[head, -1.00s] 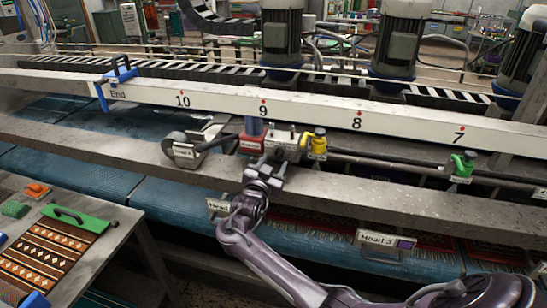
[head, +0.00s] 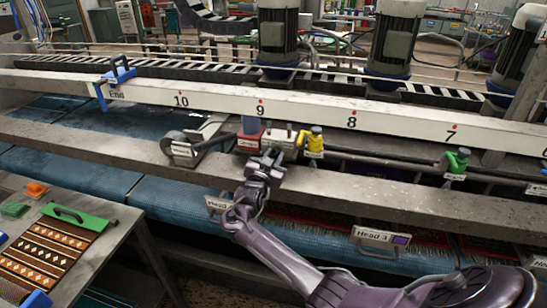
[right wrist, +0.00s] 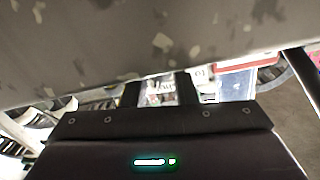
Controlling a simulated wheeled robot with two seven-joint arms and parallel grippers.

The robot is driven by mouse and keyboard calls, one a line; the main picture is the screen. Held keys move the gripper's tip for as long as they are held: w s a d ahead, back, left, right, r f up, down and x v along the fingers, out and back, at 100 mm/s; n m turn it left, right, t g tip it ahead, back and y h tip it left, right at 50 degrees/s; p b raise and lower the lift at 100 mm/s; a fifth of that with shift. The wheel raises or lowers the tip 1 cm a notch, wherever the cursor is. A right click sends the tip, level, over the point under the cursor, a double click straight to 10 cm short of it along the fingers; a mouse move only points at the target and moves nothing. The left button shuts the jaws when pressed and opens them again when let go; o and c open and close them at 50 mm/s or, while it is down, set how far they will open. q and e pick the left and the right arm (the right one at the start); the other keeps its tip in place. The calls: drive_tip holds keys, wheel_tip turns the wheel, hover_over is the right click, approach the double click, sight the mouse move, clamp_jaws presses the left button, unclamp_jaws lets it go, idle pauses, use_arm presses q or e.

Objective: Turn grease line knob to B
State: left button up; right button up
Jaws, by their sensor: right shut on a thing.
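A block with a red left part (head: 249,142) and a pale right part (head: 279,138) sits on the grey beam below number 9. It bears small knobs on top and a label too small to read. My right gripper (head: 268,158) is at the block's front lower edge, shut on a small part there that I take for the grease line knob; the gripper hides it. The knob's setting and the letter B cannot be read. In the right wrist view the gripper fingers (right wrist: 157,92) show below a large grey surface, with small labels beyond. My left gripper is out of view.
A yellow valve (head: 314,141) stands just right of the block, and a green valve (head: 456,161) farther right. The white numbered rail (head: 215,102) runs behind. A side table (head: 122,222) with rug samples stands at lower left.

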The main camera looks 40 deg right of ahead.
drive_tip(key=shift+n, duration=1.1)
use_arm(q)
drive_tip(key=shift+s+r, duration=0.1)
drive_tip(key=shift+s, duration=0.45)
use_arm(e)
drive_tip(key=n, duration=0.3)
drive_tip(key=shift+n, duration=0.3)
drive_tip(key=o, duration=1)
drive_tip(key=shift+a+f, duration=0.1)
drive_tip(key=shift+s+a+f, duration=0.1)
drive_tip(key=shift+s+a, duration=0.15)
drive_tip(key=shift+a, duration=0.05)
drive_tip(key=b+v, duration=0.2)
drive_tip(key=v, duration=0.4)
drive_tip(key=shift+s, duration=0.1)
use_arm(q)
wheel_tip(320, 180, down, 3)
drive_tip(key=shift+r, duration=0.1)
use_arm(e)
drive_tip(key=shift+s+a, duration=0.25)
drive_tip(key=shift+a, duration=0.05)
